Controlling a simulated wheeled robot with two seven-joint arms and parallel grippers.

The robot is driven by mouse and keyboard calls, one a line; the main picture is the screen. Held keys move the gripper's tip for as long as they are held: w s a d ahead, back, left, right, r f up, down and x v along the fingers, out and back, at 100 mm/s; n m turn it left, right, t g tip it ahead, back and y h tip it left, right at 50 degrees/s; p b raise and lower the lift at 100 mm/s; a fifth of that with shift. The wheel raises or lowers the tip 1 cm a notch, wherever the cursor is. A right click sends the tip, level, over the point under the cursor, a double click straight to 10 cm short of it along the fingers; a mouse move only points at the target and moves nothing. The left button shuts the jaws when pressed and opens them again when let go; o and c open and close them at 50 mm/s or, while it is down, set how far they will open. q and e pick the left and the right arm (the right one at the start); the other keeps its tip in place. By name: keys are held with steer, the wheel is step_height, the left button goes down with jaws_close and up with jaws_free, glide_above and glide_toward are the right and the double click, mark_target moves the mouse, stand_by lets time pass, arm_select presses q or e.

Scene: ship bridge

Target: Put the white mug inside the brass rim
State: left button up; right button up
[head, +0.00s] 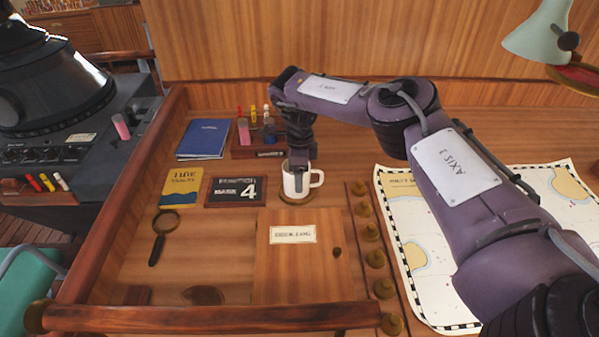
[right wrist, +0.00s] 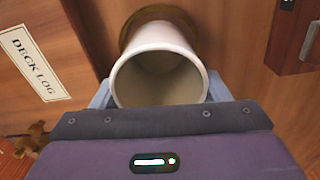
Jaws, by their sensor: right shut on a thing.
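The white mug (head: 297,184) stands upright on the wooden desk, its handle pointing right in the head view. My right gripper (head: 302,168) reaches down from above and is shut on the mug. In the right wrist view the mug (right wrist: 160,75) is empty, with its open mouth towards the camera. The brass rim (head: 296,201) shows at the mug's base, and in the right wrist view the rim (right wrist: 158,12) curves around the base. I cannot tell whether the mug's bottom touches the desk or hangs slightly above it. My left gripper is not in view.
A labelled wooden lid (head: 300,262) lies in front. Brass knobs (head: 371,233) and a chart (head: 420,270) lie to the right.

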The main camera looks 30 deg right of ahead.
steer(key=shift+f, duration=0.4)
stand_by(0.5)
steer(key=o, duration=1.2)
step_height(320, 180, up, 8)
steer(key=b, duration=0.2)
steer(key=shift+b, duration=0.3)
steer(key=shift+s+f, duration=0.1)
steer(key=shift+f, duration=0.05)
